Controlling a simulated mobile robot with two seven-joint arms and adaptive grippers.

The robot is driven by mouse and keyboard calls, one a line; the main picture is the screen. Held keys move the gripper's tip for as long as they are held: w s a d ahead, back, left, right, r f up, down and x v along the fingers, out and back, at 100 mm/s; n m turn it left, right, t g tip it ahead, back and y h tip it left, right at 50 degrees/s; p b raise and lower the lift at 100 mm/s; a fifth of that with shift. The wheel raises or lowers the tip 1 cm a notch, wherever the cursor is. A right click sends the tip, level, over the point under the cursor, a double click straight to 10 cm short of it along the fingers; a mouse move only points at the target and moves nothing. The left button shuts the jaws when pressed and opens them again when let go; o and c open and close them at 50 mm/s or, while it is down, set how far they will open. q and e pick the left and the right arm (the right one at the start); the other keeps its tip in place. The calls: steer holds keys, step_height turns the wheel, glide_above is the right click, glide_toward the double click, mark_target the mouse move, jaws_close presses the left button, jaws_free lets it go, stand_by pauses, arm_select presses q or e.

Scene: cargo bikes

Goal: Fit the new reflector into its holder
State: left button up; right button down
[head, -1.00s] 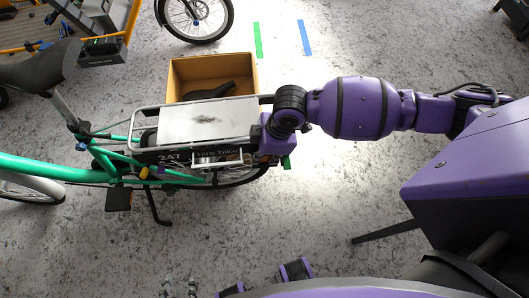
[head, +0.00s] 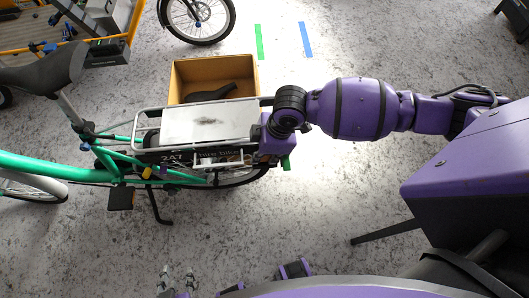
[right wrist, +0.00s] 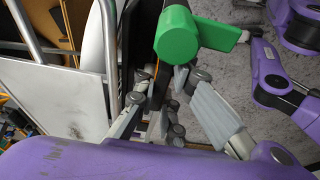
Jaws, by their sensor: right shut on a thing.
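A green rounded piece (right wrist: 178,32) with a flat tab on its right lies at the fingertips of my right gripper (right wrist: 172,82) in the right wrist view. My right gripper is shut on it, as far as the view shows; the contact is partly hidden. A bit of green also shows beside the purple wrist in the head view (head: 287,164). The right gripper is at the rear end of the bike's carrier (head: 210,122), its fingers hidden from above. I cannot make out a separate reflector or holder. My left gripper (head: 178,280) is empty with fingers apart, low in the head view.
The green bike (head: 50,170) stands at the left with its dark saddle (head: 45,68). A cardboard box (head: 214,68) holding a dark saddle-shaped thing stands behind the carrier. Another bike's wheel (head: 198,18) is at the top. Floor below the bike is clear.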

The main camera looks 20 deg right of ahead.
arm_select(q)
steer(key=shift+s+f, duration=0.2)
steer(key=shift+s, duration=0.25)
arm_select(e)
steer(key=shift+f, duration=0.3)
arm_select(q)
steer(key=shift+f, duration=0.1)
arm_select(e)
steer(key=shift+f, duration=0.25)
steer(key=c, duration=1.7)
jaws_free()
steer(key=shift+c, duration=0.2)
steer(key=shift+d+r, duration=0.1)
steer(key=shift+r, duration=0.15)
steer(key=v, duration=1.1)
steer(key=shift+r, duration=0.25)
arm_select(q)
steer(key=shift+w, duration=0.2)
